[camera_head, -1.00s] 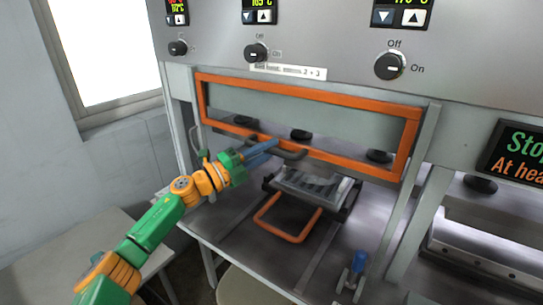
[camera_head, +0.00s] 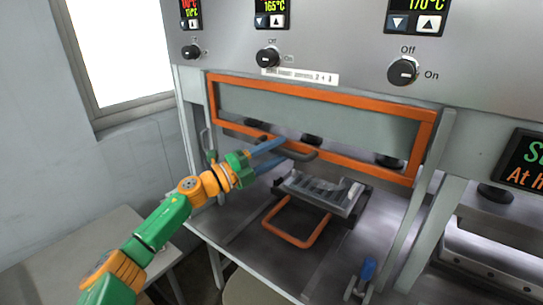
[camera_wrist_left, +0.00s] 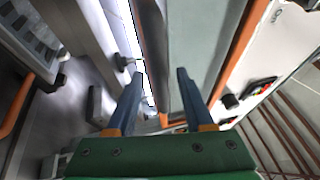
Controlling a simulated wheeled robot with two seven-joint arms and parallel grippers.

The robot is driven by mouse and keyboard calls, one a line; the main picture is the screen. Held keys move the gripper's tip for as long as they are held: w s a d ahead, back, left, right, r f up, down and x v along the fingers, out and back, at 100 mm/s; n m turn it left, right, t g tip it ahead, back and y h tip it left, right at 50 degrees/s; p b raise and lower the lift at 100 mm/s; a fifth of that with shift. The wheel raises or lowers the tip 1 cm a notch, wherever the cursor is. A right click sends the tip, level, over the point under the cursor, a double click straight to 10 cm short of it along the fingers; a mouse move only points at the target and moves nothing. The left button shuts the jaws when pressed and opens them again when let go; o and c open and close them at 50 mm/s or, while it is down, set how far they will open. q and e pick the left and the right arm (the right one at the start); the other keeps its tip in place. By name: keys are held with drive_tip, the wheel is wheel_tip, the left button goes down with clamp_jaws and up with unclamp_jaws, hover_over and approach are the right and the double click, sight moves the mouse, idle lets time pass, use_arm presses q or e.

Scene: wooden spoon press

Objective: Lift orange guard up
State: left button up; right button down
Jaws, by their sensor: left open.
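The orange guard (camera_head: 325,92) is a rectangular orange frame with a grey-clear panel, hanging down across the front of the press. A dark grey handle (camera_head: 304,156) sits on its lower bar. My left gripper (camera_head: 284,148) is open at the left end of this handle, one blue finger higher than the other. I cannot tell whether the fingers touch the handle. In the left wrist view, the open fingers (camera_wrist_left: 160,74) point toward the guard's panel (camera_wrist_left: 195,45), and an orange bar shows at right. My right gripper is out of view.
Below the guard, a grey mould plate (camera_head: 320,190) with an orange loop handle (camera_head: 297,222) rests on the press table. A blue-topped lever (camera_head: 368,268) stands at front right. Knobs (camera_head: 403,72) and displays line the panel above. A window is at left.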

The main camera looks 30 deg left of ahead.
use_arm(q)
drive_tip(key=b+v, duration=0.4)
drive_tip(key=v, duration=0.2)
drive_tip(key=shift+s, duration=0.2)
